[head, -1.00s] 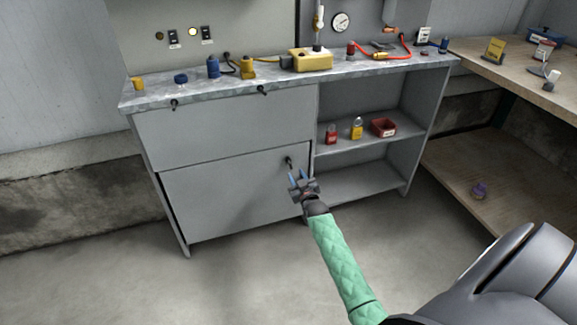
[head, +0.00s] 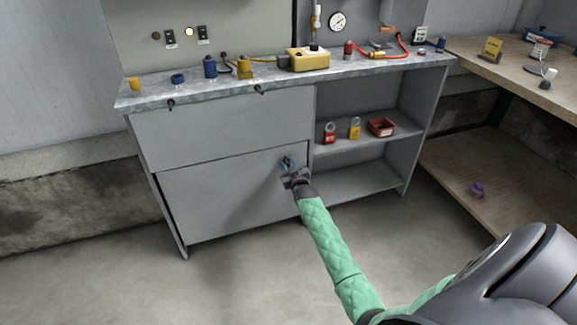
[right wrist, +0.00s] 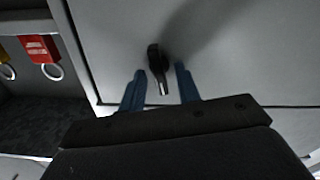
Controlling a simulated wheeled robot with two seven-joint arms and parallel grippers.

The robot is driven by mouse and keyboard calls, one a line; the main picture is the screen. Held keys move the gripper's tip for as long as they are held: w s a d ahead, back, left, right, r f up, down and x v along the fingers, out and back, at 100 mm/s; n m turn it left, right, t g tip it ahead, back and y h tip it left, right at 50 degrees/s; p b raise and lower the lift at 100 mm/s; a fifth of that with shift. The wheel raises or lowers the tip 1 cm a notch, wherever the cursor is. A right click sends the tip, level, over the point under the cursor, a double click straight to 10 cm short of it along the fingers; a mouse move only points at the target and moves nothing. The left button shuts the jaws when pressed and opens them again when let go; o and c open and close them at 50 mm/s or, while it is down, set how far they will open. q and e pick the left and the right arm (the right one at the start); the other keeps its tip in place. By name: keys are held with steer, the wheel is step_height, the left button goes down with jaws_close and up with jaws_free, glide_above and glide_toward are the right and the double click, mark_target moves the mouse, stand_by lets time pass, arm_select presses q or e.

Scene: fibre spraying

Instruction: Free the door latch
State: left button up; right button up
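The door latch is a small dark knob-like handle on the lower grey door (head: 225,200) of the cabinet, near the door's upper right corner. In the right wrist view the latch (right wrist: 157,66) has a black head and a metallic lower end. My right gripper (head: 286,165) is at the latch in the head view, partly hiding it. In the right wrist view its two blue fingers (right wrist: 160,88) are open, one on each side of the latch's lower end, with gaps showing on both sides. My left gripper is not in view.
A yellow box (head: 308,60) and cables lie on the countertop. A wooden bench (head: 500,68) stands at right. The floor in front is clear.

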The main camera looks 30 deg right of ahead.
steer(key=c, duration=0.7)
steer(key=shift+r+m+p, duration=0.1)
steer(key=shift+m+p, duration=0.35)
steer(key=shift+m, duration=1.05)
steer(key=o, duration=0.7)
steer(key=v, duration=0.8)
steer(key=shift+p, duration=0.45)
